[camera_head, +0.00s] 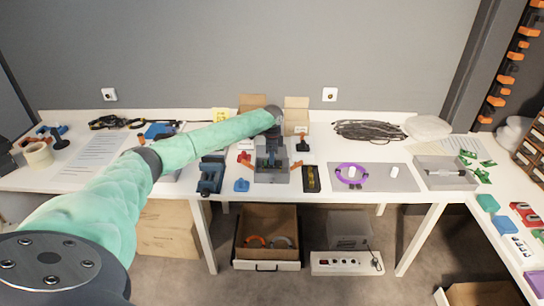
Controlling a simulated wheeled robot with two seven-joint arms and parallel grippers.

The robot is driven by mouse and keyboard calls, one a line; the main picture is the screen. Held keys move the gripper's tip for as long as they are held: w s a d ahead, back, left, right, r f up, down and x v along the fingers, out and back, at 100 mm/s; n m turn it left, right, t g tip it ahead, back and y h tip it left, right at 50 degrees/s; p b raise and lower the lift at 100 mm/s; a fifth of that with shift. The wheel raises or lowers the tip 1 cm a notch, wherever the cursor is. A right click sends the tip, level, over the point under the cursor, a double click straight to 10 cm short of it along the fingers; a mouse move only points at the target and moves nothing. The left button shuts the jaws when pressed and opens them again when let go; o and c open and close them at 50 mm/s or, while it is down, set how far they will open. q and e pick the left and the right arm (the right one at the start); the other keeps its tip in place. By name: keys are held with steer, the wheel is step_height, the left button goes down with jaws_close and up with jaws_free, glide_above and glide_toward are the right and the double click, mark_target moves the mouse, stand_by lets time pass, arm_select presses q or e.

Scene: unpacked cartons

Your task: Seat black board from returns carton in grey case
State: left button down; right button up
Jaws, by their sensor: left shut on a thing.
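My left arm reaches in from the lower left to the middle of the table. My left gripper (271,143) is above the grey case (272,176) and is shut on a dark thing, apparently the black board. Gripper and case are too small in view to show whether the board touches the case or sits level. An open cardboard carton with raised flaps (297,113) stands right behind; I cannot read whether it is the returns carton, and its inside is mostly hidden by my gripper. My right gripper is not in view.
Left of the case are a dark blue tool (211,175) and a small blue part (241,185). Right of it are a black-and-yellow item (311,179) and a grey mat (385,182) with a purple ring (351,173). A black cable bundle (368,130) lies behind.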

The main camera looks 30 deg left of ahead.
arm_select(q)
steer(key=shift+f+b, duration=0.3)
steer(key=shift+f, duration=1.85)
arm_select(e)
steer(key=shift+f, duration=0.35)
arm_select(q)
steer(key=c, duration=1.3)
jaws_free()
steer(key=shift+o, duration=0.2)
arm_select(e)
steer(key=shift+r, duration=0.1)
arm_select(q)
steer(key=shift+r, duration=0.1)
step_height(320, 180, up, 8)
steer(key=shift+f+b, duration=0.2)
steer(key=shift+b, duration=0.9)
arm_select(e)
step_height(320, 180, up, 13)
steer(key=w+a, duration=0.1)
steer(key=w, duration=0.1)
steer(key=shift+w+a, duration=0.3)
